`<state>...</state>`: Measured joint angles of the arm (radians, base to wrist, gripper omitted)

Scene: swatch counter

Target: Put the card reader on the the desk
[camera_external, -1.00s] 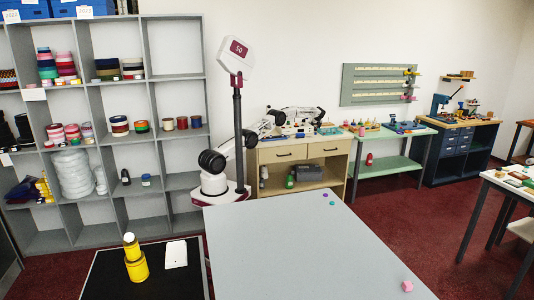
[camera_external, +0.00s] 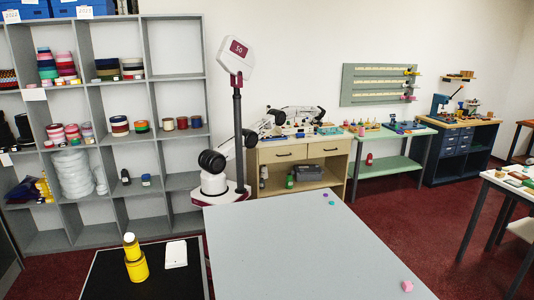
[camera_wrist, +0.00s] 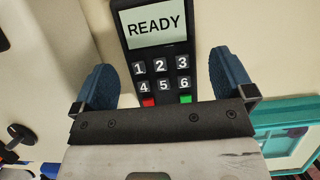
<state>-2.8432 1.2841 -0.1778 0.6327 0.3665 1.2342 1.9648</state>
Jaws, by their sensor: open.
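The card reader (camera_wrist: 158,70) is black with a pale READY screen, number keys, and a red and a green key. It lies face up on a pale surface in the wrist view. My gripper (camera_wrist: 160,62) is open, with one blue finger on each side of the reader and visible gaps between. In the external view my arm reaches over the wooden drawer desk (camera_external: 285,154); I cannot make out the reader there.
A teal tray (camera_wrist: 290,140) lies to the lower right in the wrist view. A sign post (camera_external: 238,130) stands beside my arm.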

